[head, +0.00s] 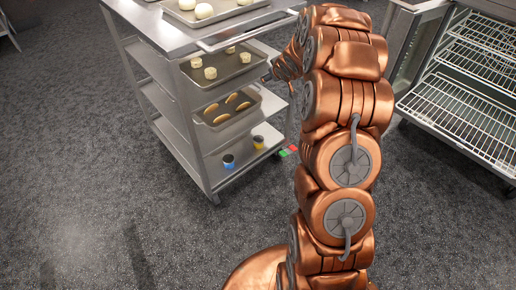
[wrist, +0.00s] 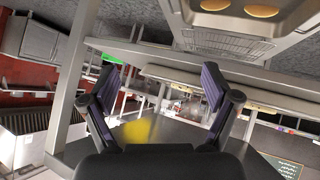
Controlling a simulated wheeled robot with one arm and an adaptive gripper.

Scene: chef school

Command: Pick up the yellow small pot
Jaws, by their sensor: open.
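The yellow small pot (head: 258,142) stands on the bottom shelf of the metal cart (head: 205,170), near its right end, in the head view. A blue small pot (head: 228,161) stands to its left on the same shelf. My gripper (wrist: 160,75) is open, with nothing seen held between its two dark fingers in the wrist view. A blurred yellow patch (wrist: 138,128) shows low between the fingers; I cannot tell whether it is the pot or a reflection.
Above the pots, the cart holds a tray of yellow crescent pieces (head: 228,108) and a tray of pale round pieces (head: 222,68). The cart's posts and shelves bound the space around the pots. An open cabinet with wire racks (head: 465,105) stands at right. Floor at left is clear.

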